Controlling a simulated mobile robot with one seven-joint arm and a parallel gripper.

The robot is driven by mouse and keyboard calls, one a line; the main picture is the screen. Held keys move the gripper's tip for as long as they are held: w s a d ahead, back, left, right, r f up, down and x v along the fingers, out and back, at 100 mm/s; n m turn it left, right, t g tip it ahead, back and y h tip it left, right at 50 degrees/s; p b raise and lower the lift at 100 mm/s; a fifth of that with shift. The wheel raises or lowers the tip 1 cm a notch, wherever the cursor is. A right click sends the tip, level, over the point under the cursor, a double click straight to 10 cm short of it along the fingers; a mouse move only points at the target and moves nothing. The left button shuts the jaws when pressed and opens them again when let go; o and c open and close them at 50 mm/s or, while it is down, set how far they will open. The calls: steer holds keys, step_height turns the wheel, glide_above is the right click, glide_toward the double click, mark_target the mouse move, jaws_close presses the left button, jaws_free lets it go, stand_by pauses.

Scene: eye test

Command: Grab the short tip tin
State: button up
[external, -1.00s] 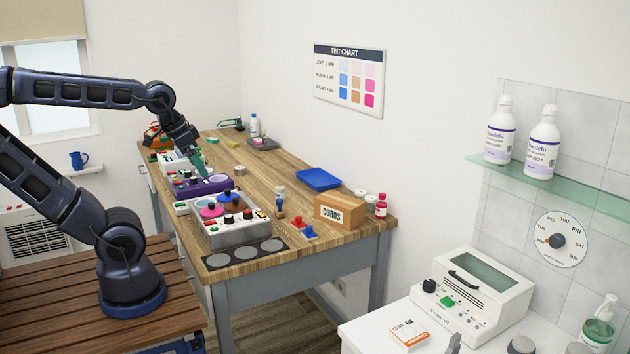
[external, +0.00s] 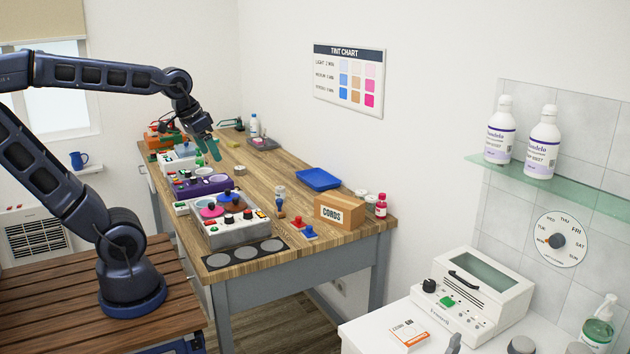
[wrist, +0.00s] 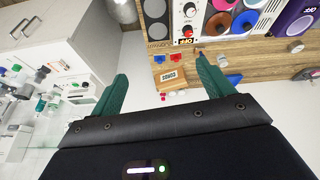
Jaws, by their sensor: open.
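No label reading "tip" is legible, so I cannot tell for sure which thing is the short tip tin. Two small pale-lidded round tins, one at the back (external: 361,194) and one in front (external: 371,199), stand behind the cords box near the table's right end. A small brownish round tin (external: 240,170) stands mid-table, right of the purple device. My gripper (external: 208,158) is open and empty, raised over the far left part of the table, away from the pale tins. In the wrist view its green fingers (wrist: 162,66) are spread wide with nothing held between them.
The cords box (external: 339,212), a red bottle (external: 381,206) and a blue tray (external: 318,179) stand on the table's right half. The purple device (external: 203,186) and grey control panel (external: 232,226) line the left side. Bare wood lies mid-table.

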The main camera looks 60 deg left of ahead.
steer(key=w+a+r+n+g, duration=0.3)
steer(key=w+a+n, duration=0.5)
steer(key=w+a, duration=1.4)
steer(key=n+g, duration=0.1)
steer(key=n, duration=1)
glide_above(240, 168)
step_height(240, 168, down, 26)
steer(key=f, duration=1.1)
steer(key=shift+a, duration=0.25)
steer(key=shift+c, duration=0.4)
